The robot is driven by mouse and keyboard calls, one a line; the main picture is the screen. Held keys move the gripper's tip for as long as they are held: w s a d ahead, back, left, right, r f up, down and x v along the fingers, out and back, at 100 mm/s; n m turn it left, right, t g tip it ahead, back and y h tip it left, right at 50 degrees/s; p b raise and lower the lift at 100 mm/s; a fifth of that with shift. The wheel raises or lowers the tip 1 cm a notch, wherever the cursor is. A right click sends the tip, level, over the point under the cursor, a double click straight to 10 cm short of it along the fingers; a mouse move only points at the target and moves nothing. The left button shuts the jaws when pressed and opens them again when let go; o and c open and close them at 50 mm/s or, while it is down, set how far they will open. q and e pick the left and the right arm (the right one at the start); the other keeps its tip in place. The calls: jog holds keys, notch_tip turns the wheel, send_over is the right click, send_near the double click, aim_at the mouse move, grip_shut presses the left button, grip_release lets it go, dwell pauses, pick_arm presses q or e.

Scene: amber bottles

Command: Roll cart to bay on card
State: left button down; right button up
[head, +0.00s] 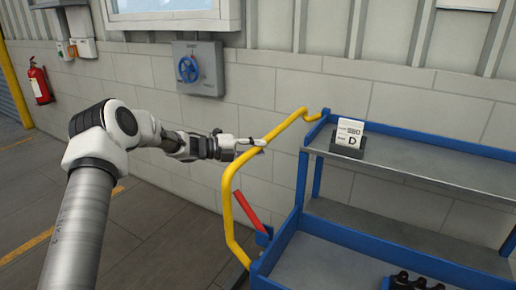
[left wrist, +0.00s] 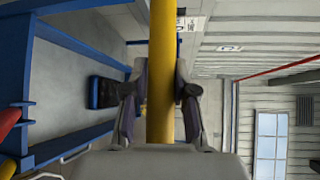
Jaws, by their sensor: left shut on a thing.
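A blue-framed cart (head: 420,168) with grey shelves stands at the right in the head view. Its yellow push handle (head: 228,205) rises at the cart's left end. My left gripper (head: 260,147) is shut on the upper slanted part of the handle. In the left wrist view the yellow handle (left wrist: 162,85) runs between the two fingers (left wrist: 160,110). A white card (head: 348,138) in a dark holder stands on the top shelf and shows a large "D". My right gripper is not in view.
Several dark amber bottles (head: 412,281) sit on the lower shelf at the bottom edge. A red lever (head: 246,208) slants beside the handle. Open floor with a yellow line (head: 30,245) lies left.

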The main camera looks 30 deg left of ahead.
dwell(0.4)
pick_arm(q)
jog(key=c, duration=0.9)
grip_release()
jog(key=v, duration=1.1)
jog(key=shift+s+a, duration=0.25)
jog(key=shift+s, duration=0.05)
